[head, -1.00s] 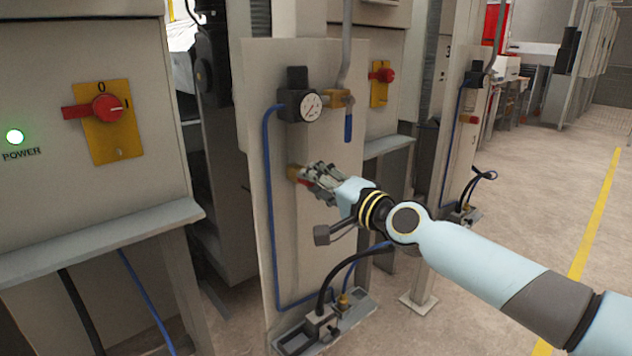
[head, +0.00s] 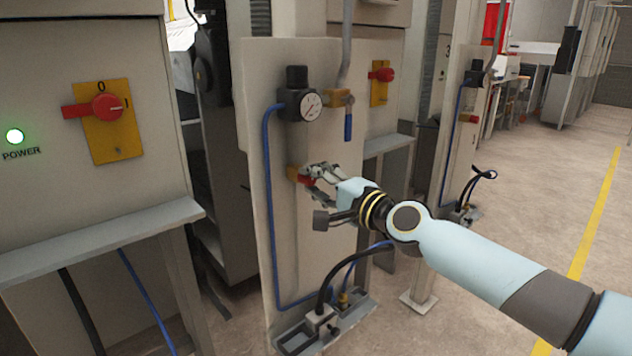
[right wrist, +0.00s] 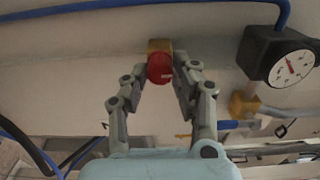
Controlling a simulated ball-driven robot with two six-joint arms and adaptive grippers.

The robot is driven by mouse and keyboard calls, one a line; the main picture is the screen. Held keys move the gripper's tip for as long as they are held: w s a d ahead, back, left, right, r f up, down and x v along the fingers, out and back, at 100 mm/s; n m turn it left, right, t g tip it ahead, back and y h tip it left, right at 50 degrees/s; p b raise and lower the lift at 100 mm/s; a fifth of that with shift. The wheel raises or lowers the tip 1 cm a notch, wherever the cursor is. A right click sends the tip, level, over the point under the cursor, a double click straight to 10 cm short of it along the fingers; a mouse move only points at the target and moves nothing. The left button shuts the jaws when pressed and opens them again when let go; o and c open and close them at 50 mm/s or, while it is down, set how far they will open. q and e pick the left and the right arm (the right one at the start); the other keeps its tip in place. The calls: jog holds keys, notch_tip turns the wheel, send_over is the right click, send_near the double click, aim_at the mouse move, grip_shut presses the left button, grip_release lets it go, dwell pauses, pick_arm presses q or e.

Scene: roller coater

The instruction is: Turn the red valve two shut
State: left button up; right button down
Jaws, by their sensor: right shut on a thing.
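The red valve knob (head: 305,180) sits on a brass-yellow body (head: 293,173) on the front of the grey panel (head: 300,235). In the right wrist view the round red knob (right wrist: 159,68) shows between my fingertips, with a pale mark on its face. My right gripper (head: 312,181) reaches it from the right and is shut on the knob, one finger on each side. The gripper's fingers also show in the right wrist view (right wrist: 160,78). Part of the knob is hidden by the fingers in the head view. My left gripper is not in view.
Above the valve are a pressure gauge (head: 310,105) and a blue-handled valve (head: 348,122). A blue hose (head: 267,200) runs down the panel's left side. A red rotary switch (head: 107,107) is on the left cabinet. Open floor (head: 540,200) lies to the right.

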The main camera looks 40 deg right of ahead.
jog(key=shift+f, duration=0.1)
jog(key=c, duration=1.1)
grip_release()
jog(key=shift+o, duration=0.2)
jog(key=shift+s, duration=0.1)
jog(key=s+d, duration=0.1)
jog(key=s, duration=1)
jog(key=shift+s, duration=0.4)
